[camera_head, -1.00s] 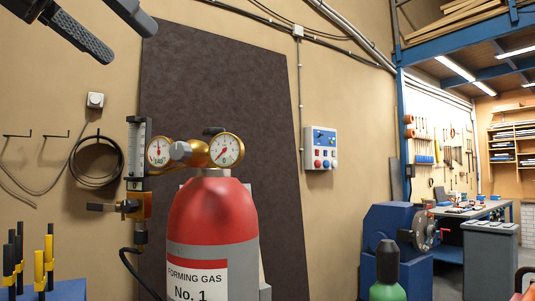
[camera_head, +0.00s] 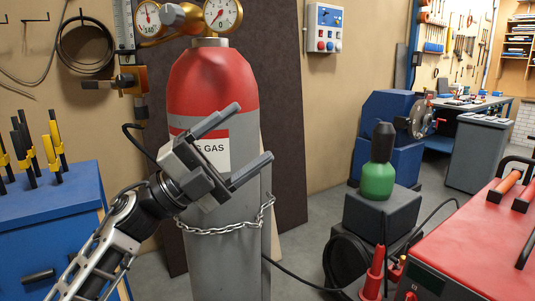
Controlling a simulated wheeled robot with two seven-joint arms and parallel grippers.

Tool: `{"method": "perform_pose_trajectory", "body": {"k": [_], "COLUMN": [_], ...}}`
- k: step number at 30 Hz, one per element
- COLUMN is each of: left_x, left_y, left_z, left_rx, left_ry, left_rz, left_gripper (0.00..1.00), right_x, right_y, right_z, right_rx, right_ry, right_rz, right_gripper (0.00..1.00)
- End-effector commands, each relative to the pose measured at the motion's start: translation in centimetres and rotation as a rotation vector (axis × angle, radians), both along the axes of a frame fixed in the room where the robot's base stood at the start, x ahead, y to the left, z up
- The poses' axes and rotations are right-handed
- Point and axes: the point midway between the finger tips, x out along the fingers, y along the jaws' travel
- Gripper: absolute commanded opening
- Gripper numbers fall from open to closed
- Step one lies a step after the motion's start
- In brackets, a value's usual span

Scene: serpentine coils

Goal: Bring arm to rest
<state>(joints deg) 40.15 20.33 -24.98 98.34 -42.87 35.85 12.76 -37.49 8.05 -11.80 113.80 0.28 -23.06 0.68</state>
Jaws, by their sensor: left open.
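My left gripper (camera_head: 254,144) is open and empty. Its arm comes in from the lower left, and its two fingers point to the upper right. It shows in front of the red-topped grey gas cylinder (camera_head: 213,88) and covers part of the white label. I cannot tell whether it touches the cylinder. My right gripper is not in view.
A chain (camera_head: 228,229) goes round the cylinder. Two gauges (camera_head: 222,14) sit above it. A blue cabinet (camera_head: 45,225) with black and yellow tools stands left. A red-topped machine (camera_head: 455,250), a green bottle (camera_head: 378,181) and a hose are at right.

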Motion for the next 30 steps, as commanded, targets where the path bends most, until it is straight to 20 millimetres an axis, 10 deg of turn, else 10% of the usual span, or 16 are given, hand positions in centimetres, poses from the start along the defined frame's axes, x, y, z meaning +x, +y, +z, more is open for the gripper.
{"method": "perform_pose_trajectory", "body": {"k": [9,18,24,30], "left_x": [1.1,-9.0,-17.0,-20.2], "left_y": [6.2,10.1,11.0,11.1], "left_z": [-21.3,-41.0,-48.0,-50.1], "left_rx": [-0.430,-0.585,-0.608,-0.609], "left_ry": [0.832,1.535,1.851,1.962], "left_rz": [0.285,0.585,0.713,0.755], "left_gripper": [0.74,0.74,0.74,0.74], "right_x": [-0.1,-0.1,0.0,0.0], "right_y": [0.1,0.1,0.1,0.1], "right_z": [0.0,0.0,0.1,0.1], "right_rx": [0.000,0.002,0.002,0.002], "right_ry": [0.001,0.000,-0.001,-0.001], "right_rz": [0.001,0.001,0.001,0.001], "right_gripper": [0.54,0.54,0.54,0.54]}}
